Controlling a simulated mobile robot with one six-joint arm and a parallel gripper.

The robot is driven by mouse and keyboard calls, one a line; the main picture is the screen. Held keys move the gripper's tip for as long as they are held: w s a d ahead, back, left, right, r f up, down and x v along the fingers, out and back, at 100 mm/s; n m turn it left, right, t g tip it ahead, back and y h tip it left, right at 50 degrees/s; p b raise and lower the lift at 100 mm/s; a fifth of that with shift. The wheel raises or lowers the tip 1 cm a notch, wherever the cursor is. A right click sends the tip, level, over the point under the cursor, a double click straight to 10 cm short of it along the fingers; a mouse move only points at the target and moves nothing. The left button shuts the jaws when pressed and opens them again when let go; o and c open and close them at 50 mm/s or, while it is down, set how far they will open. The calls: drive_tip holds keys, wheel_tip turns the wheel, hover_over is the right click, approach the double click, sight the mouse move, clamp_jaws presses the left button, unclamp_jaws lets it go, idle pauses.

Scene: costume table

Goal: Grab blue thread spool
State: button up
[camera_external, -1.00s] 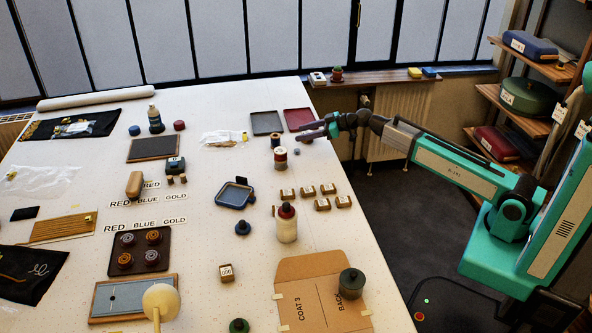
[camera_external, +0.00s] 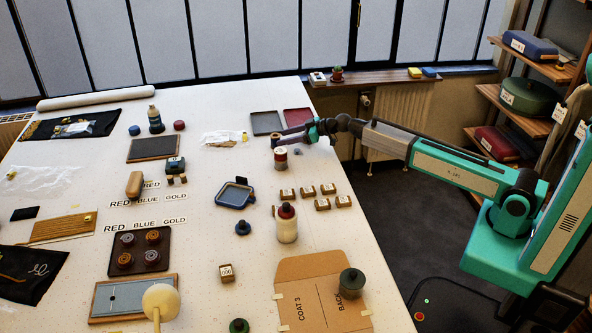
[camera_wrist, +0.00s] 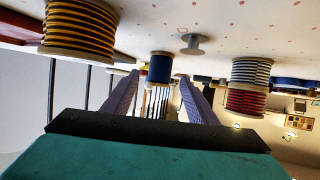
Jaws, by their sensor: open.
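The blue thread spool (camera_wrist: 159,69) stands between the fingertips of my gripper (camera_wrist: 160,80) in the wrist view, with space on both sides. The wrist picture appears inverted, with the tabletop along its top. In the external view, my gripper (camera_external: 285,137) is low over the table's right side. A small dark spool (camera_external: 274,142), which seems to be the blue one, is at its fingertips and partly covered. The gripper is open and holds nothing; I cannot tell whether a finger touches the spool.
A small grey spool (camera_wrist: 193,44) is close by. A red-and-white stack (camera_external: 281,158) stands just in front of my gripper. Grey (camera_external: 264,122) and red trays lie behind.

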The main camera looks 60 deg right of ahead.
sight(276, 140)
drive_tip(key=shift+w+a, duration=0.1)
idle(0.3)
drive_tip(key=shift+w+a+f+p, duration=0.15)
drive_tip(key=shift+w+f+p, duration=0.05)
drive_tip(key=shift+w+p, duration=0.25)
drive_tip(key=shift+f+p+x, duration=0.15)
drive_tip(key=shift+p+x, duration=0.3)
drive_tip(key=shift+x, duration=0.55)
drive_tip(key=shift+f+p+x, duration=0.15)
drive_tip(key=shift+p+x, duration=0.3)
drive_tip(key=shift+x, duration=0.5)
drive_tip(key=c, duration=1.1)
drive_tip(key=shift+c, duration=0.2)
drive_tip(key=shift+r, duration=0.1)
